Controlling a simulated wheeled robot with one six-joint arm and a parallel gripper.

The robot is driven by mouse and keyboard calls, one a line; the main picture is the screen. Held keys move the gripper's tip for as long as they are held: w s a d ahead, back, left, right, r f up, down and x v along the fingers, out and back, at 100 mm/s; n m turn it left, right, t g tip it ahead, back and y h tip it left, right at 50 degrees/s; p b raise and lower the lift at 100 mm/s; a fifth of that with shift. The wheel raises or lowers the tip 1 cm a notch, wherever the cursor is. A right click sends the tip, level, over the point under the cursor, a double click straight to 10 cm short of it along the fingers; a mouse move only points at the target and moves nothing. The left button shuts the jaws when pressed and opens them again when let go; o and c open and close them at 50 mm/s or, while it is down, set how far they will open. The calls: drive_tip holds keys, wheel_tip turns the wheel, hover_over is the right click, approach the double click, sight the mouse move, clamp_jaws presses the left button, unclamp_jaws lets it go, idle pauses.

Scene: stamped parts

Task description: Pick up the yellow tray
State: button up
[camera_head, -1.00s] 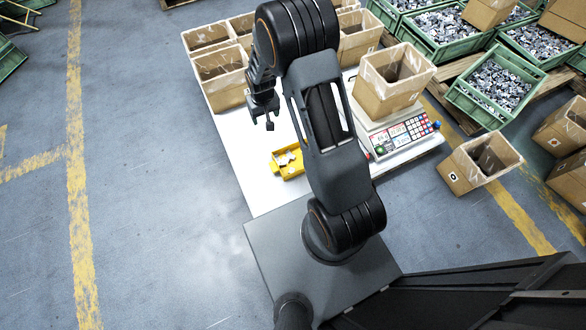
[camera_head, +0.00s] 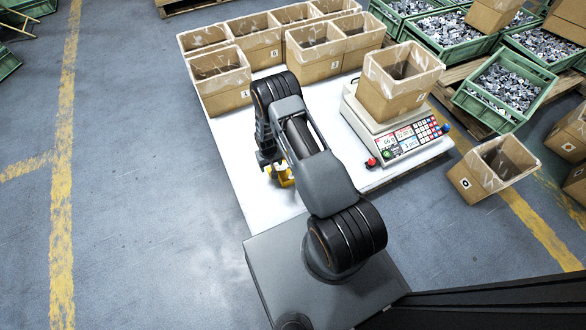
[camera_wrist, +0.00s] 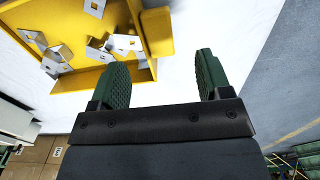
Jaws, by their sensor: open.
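The yellow tray (camera_head: 286,179) sits on the white table, mostly hidden behind my arm in the head view. In the wrist view the yellow tray (camera_wrist: 72,103) fills the upper left and holds several square metal plates with holes. My gripper (camera_wrist: 162,60) is open, with green pads on both fingers. Its left finger overlaps the tray's near right corner in the picture, and its right finger is over bare white table. A yellow end part of the tray shows just beyond the gap between the fingertips. I cannot tell whether a finger touches the tray. The head view shows my gripper (camera_head: 270,164) low at the tray.
Several open cardboard boxes (camera_head: 222,82) stand along the back of the white table (camera_head: 225,150). A scale (camera_head: 405,138) with a box (camera_head: 398,85) on it stands to the right. Green crates of parts (camera_head: 500,92) lie beyond. The table's front left is clear.

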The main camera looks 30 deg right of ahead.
sight(285, 176)
drive_tip(key=shift+d+f+b, duration=0.15)
drive_tip(key=shift+f+b, duration=1.35)
drive_tip(key=shift+f, duration=1.75)
drive_tip(key=shift+r, duration=0.1)
drive_tip(key=shift+s, duration=0.1)
drive_tip(key=shift+c, duration=0.4)
drive_tip(key=c, duration=1.1)
drive_tip(key=shift+r, duration=0.1)
